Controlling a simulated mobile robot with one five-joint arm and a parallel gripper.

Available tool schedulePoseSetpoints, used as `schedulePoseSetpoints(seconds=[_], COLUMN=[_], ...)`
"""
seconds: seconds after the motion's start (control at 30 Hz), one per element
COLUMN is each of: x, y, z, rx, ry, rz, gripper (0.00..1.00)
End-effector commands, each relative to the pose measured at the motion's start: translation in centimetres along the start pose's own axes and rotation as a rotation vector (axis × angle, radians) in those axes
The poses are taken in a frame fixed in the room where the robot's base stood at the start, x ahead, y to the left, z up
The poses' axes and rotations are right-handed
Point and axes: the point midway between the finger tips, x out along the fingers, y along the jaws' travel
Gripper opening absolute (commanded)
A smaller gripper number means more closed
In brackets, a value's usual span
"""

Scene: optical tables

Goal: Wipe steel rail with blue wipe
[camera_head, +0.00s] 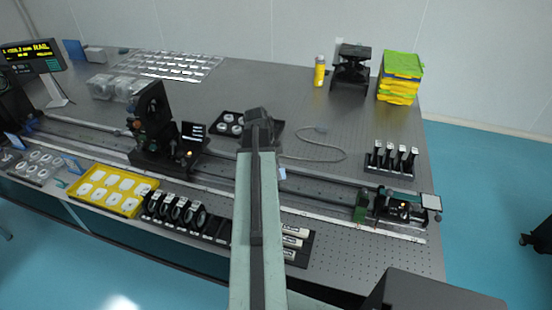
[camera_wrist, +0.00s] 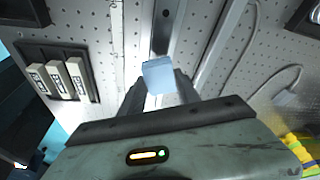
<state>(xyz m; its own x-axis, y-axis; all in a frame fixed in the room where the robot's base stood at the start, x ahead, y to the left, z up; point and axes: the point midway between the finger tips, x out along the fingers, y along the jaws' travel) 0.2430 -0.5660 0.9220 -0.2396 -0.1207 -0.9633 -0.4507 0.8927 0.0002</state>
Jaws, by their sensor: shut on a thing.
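The blue wipe (camera_wrist: 159,76) is a small pale blue folded piece held between the fingers of my gripper (camera_wrist: 160,90) in the wrist view. A bit of pale blue (camera_head: 282,173) shows just right of my arm in the head view. The long steel rail (camera_head: 325,187) runs across the table, and my arm covers part of it. In the wrist view the rail (camera_wrist: 185,40) lies behind the wipe, with a dark slot along it. I cannot tell whether the wipe touches the rail. My gripper itself is hidden by the arm in the head view.
A dark carriage with optics (camera_head: 155,130) stands on the rail at left, another assembly (camera_head: 395,207) at its right end. A yellow tray (camera_head: 150,208), mounted lenses (camera_head: 175,210) and a tray of labelled blocks (camera_head: 310,245) line the front. A loose cable (camera_head: 340,157) lies behind the rail.

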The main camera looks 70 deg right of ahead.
Motion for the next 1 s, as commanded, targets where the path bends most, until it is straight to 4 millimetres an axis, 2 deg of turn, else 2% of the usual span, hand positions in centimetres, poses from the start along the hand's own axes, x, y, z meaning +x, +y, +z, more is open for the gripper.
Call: schedulePoseSetpoints(seconds=[0.03, 0.3, 0.77, 0.87, 1.0], x=[-0.9, -3.3, -3.8, -5.3, -9.3], y=[0.0, 0.0, 0.0, 0.0, 0.0], z=[-0.1, -0.1, 0.0, -0.4, -1.5], rx=[-0.002, -0.012, -0.016, -0.016, -0.016], ry=[0.0, 0.0, 0.0, 0.0, 0.0], rz=[0.0, -0.003, -0.004, -0.004, -0.004], gripper=[0.06, 0.06, 0.06, 0.06, 0.06])
